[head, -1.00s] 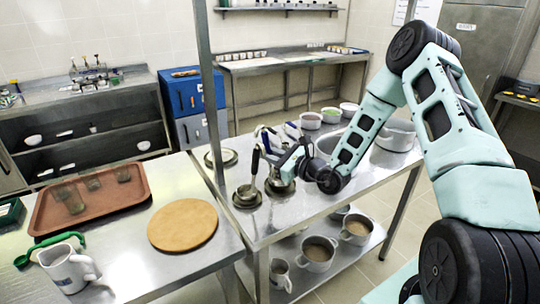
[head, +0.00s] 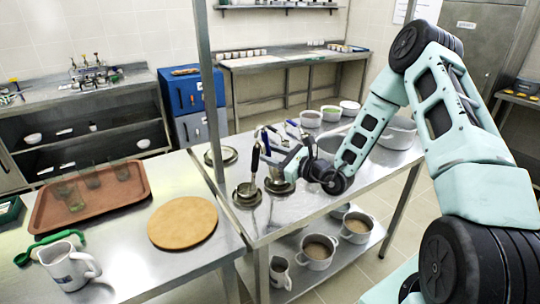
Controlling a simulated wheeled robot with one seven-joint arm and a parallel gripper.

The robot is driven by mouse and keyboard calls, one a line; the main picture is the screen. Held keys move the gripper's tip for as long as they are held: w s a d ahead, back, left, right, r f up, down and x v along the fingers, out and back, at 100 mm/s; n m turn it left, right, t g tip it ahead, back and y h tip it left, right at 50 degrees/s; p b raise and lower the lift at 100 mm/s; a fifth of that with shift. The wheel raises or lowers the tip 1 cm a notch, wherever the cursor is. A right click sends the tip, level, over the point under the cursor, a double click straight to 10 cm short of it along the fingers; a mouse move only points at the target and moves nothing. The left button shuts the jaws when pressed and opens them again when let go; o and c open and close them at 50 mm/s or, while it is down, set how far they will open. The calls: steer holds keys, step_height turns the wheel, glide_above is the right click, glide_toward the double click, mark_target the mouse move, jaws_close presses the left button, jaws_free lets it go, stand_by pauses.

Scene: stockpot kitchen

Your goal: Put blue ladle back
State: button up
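A ladle with a dark blue handle (head: 255,158) stands nearly upright in the head view, its lower end at a round metal dish (head: 247,194) on the steel table. I cannot tell which of these is the task's blue ladle. My gripper (head: 287,164) is low over the table, just right of the upright ladle and above a second round dish (head: 279,184). Its fingers are small and partly hidden among the handles, so I cannot tell whether it holds one.
Several pots, including a white-rimmed pot (head: 331,114), stand at the table's far side. A metal post (head: 208,90) rises at its left edge. A brown round board (head: 183,222), a tray (head: 50,215) and a white jug (head: 68,268) with a green spoon occupy the left counter.

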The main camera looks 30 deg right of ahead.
steer(key=b+v, duration=0.2)
steer(key=v, duration=0.9)
steer(key=s+a+r+n+g+y, duration=0.25)
steer(key=s+a+n+g, duration=0.2)
steer(key=a, duration=0.35)
steer(key=s+a+r+n+g+y, duration=0.1)
steer(key=s+a+n+g+y, duration=0.2)
steer(key=a+n+g, duration=0.3)
steer(key=s+a+r+n+g+y, duration=0.2)
steer(key=s+a+n+g+y, duration=0.15)
steer(key=a, duration=0.55)
steer(key=s+a+n+g+h, duration=0.2)
steer(key=s+a+n+h, duration=0.1)
steer(key=s+n+h, duration=1.2)
steer(key=n, duration=0.7)
steer(key=shift+s+r+h, duration=0.3)
steer(key=shift+s+r, duration=0.05)
steer(key=shift+s, duration=0.05)
